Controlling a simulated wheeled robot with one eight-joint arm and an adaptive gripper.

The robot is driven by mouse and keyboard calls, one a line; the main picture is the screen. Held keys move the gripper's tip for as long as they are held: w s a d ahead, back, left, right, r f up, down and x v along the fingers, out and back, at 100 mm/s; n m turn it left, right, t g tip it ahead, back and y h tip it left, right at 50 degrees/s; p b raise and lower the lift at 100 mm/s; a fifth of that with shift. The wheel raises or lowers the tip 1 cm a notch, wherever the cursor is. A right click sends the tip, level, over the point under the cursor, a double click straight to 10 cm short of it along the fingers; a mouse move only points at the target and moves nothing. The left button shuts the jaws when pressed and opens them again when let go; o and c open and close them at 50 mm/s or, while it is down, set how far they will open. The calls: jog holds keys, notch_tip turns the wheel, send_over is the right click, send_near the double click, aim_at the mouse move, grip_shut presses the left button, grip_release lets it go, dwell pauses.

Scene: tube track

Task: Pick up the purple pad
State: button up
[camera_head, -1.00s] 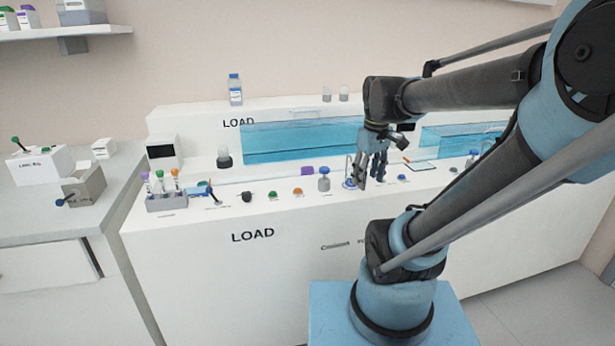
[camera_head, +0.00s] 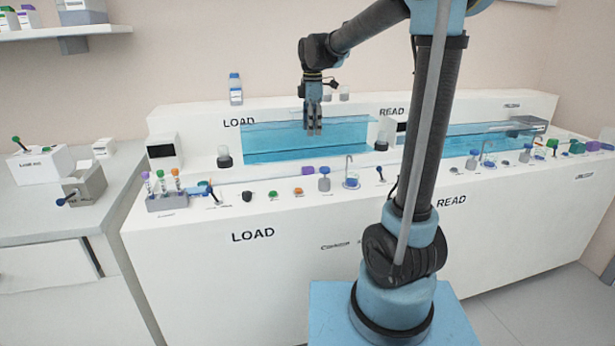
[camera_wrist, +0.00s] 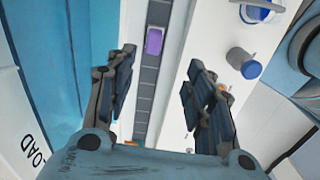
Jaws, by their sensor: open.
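The purple pad (camera_head: 308,170) is a small rounded block on the pale strip along the white bench, below the blue window. In the wrist view the purple pad (camera_wrist: 154,42) lies on a grey segmented track, ahead of my fingertips and between their lines. My gripper (camera_head: 314,131) is open and empty, pointing down, and appears above the pad in front of the blue window. In the wrist view my gripper (camera_wrist: 162,60) has its fingers spread wide. The fingers are apart from the pad.
In front of the track stand a grey bottle with a blue cap (camera_head: 324,182), an orange knob (camera_head: 298,191) and a beaker (camera_head: 351,182). A tube rack (camera_head: 167,201) is at the left. The blue window (camera_head: 270,140) is behind the track.

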send_near(308, 167)
jog(key=shift+n, duration=0.3)
jog(key=f, duration=0.5)
jog(key=shift+d+f, duration=0.2)
jog(key=shift+f, duration=0.1)
jog(key=shift+s+a+f, duration=0.1)
jog(key=shift+f, duration=1.2)
jog(key=shift+a+f, duration=0.1)
jog(key=shift+f, duration=1.2)
jog(key=c, duration=1.1)
